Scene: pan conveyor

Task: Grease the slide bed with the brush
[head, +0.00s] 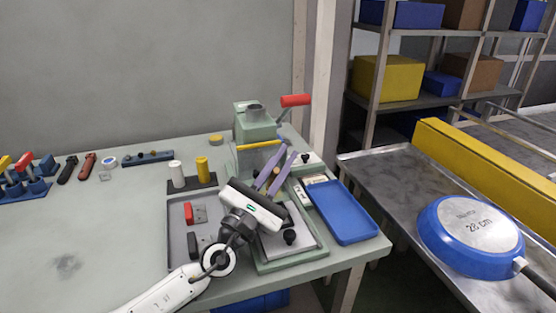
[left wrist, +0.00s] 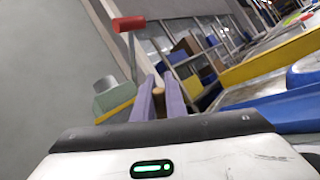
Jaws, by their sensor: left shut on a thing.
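My left gripper (head: 286,152) reaches over the green machine with its purple fingers; they also show in the left wrist view (left wrist: 159,80). It is shut on a thin brown piece (left wrist: 160,105), probably the brush handle. The bristles are hidden. The green machine (head: 243,125) has a red-gripped crank and a yellow bar across its front. Its green base, with a grey metal plate (head: 302,243) and a black knob, extends toward the table's front edge. My gripper covers part of this base, and I cannot tell whether the brush touches the slide bed. My right gripper is out of view.
A grey tray (head: 176,237) with red and black blocks lies left of the base. White and yellow bottles (head: 202,167) stand behind it. A blue tray (head: 342,212) lies to the right. A blue pan (head: 470,236) rests on the metal conveyor. The table's left middle is clear.

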